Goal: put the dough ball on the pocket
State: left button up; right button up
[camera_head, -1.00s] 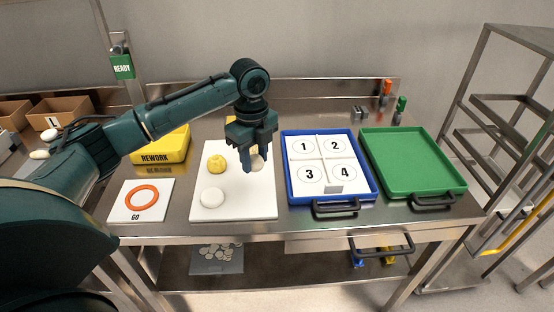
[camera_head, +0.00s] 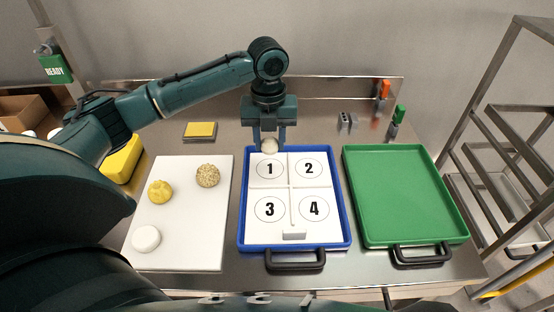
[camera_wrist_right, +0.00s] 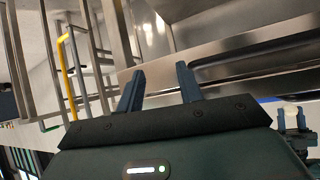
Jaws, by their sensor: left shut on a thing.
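My left gripper (camera_head: 268,143) points down at the back edge of the blue tray (camera_head: 243,205), close to pocket 1 (camera_head: 268,169). It is shut on a pale dough ball (camera_head: 269,147), partly covered by the fingers. The tray's white insert has numbered pockets 1, 2 (camera_head: 309,168), 3 (camera_head: 269,209) and 4 (camera_head: 314,208), with no ball in them. A yellow ball (camera_head: 160,191), a speckled ball (camera_head: 207,175) and a white ball (camera_head: 146,239) sit on the white board (camera_head: 190,225). My right gripper (camera_wrist_right: 160,80) is open and empty in the right wrist view.
An empty green tray (camera_head: 405,195) stands right of the blue tray. A yellow bin (camera_head: 122,160) is at the left, partly behind my arm. A yellow pad (camera_head: 200,130) lies at the back. A metal rack (camera_head: 510,150) stands at the right.

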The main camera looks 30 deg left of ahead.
aim_at(269, 152)
pick_arm(q)
notch_tip(269, 152, down, 4)
jog(key=shift+s+r, duration=0.15)
jog(key=shift+f, duration=2.55)
jog(key=shift+f, duration=0.1)
jog(key=o, duration=1)
notch_tip(269, 152, up, 12)
jog(key=shift+r, duration=0.15)
